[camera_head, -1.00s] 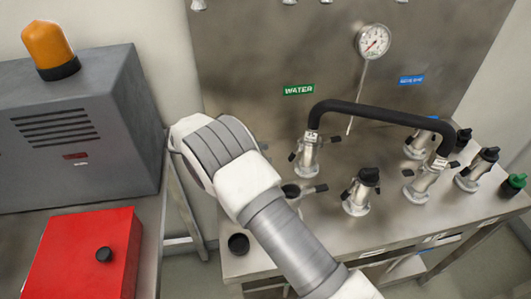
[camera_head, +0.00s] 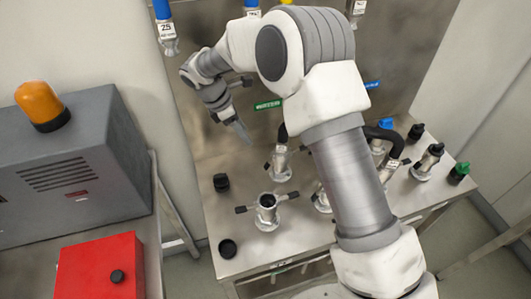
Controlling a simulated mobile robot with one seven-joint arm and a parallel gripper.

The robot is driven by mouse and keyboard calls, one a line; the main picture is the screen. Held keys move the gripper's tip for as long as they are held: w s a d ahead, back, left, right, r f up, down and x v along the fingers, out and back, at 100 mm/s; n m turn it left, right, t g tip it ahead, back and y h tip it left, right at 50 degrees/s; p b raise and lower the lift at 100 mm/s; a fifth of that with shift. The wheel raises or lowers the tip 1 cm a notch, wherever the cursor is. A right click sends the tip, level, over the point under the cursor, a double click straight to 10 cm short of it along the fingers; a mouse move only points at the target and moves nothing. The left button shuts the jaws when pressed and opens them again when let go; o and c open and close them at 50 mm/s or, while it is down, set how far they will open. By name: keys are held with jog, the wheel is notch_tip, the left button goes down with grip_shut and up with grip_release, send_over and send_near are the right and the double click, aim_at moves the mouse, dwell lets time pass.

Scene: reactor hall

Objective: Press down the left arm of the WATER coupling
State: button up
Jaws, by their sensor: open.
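The green WATER label (camera_head: 267,105) is on the steel back panel, its text hard to read now. Below it, a steel coupling (camera_head: 280,163) with the black hose's end on it stands on the bench. Nearer the front, an open-topped coupling (camera_head: 267,211) has two dark side arms, both sticking out roughly level. Its left arm (camera_head: 244,209) is clear to see. I cannot tell for sure which coupling is the WATER one. My gripper (camera_head: 241,132) points down, open and empty, above and left of both couplings, touching neither.
My arm hides the middle of the hose and part of another coupling (camera_head: 321,200). More capped couplings (camera_head: 428,160) stand at the right. Black caps (camera_head: 221,182) lie at the bench's left. A red box (camera_head: 100,268) and grey cabinet (camera_head: 75,165) are left of it.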

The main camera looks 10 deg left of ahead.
aim_at(267, 163)
jog(key=p+x, duration=0.1)
jog(key=x, duration=1.6)
jog(key=shift+f+p, duration=0.15)
jog(key=shift+p, duration=0.2)
jog(key=shift+c, duration=0.2)
grip_shut()
